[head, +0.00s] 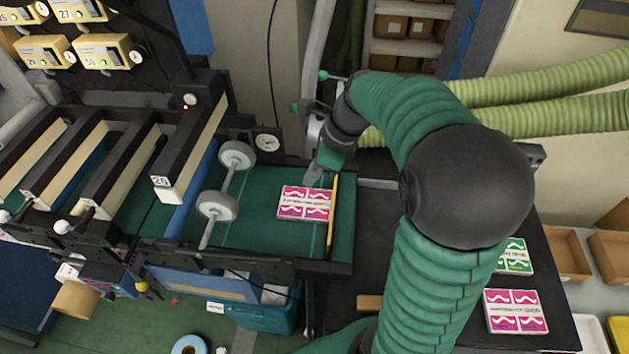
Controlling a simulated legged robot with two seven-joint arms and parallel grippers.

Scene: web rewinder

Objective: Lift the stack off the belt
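The stack (306,204) is a flat pack printed in pink, white and blue. It lies on the green belt (262,232) near the belt's right end, left of a yellow bar (333,215). My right gripper (316,178) comes down at the stack's far edge, with a grey finger close to it. I cannot tell if it touches the stack or how wide its fingers stand. My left gripper is not in view.
A roller shaft with two grey wheels (217,206) crosses the belt left of the stack. On the dark table (400,311) at right lie a pink pack (515,312) and a green pack (514,256), partly behind my arm. Ribbed hoses (560,85) run behind.

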